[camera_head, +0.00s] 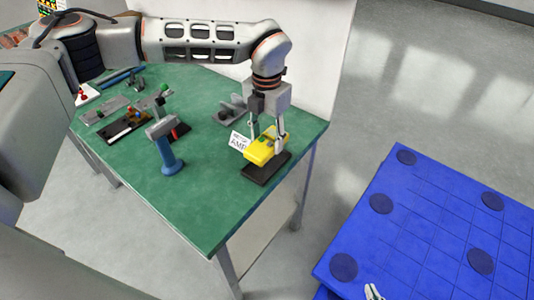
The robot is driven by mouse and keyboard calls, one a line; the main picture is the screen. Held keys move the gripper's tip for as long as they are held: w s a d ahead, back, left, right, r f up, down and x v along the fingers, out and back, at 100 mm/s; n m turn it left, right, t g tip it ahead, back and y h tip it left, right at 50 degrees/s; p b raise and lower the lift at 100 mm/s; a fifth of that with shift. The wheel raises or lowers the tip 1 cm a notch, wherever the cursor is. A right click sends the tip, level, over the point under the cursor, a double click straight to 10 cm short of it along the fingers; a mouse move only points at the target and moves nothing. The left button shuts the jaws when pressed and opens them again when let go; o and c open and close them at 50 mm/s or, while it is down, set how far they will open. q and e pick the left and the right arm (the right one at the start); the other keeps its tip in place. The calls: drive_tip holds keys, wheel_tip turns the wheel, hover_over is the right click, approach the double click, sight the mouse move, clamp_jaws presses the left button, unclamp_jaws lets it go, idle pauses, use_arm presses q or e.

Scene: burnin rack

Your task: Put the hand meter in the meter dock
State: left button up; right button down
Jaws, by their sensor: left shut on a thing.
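The yellow hand meter (259,156) is between the fingers of my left gripper (267,143), which is shut on it. The gripper points down from above. The meter is over a flat black base, which looks like the meter dock (262,175), near the right edge of the green table. I cannot tell whether the meter touches the dock or is just above it. The tips of my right gripper (373,292) show at the bottom edge, over the blue pallet; the rest is out of view.
A white label card (239,141) stands left of the meter, with a grey bracket (231,110) behind it. A blue-handled tool (167,150) stands upright on the green table (215,200). Several small parts lie at the table's left. A blue pallet (430,230) is at the right.

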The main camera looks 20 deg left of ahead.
sight(267, 142)
use_arm(q)
drive_tip(key=shift+f, duration=3.15)
drive_tip(key=shift+f, duration=0.1)
drive_tip(key=o, duration=1.2)
drive_tip(key=shift+o, duration=0.2)
wheel_tip(267, 142, up, 12)
drive_tip(key=shift+r, duration=0.15)
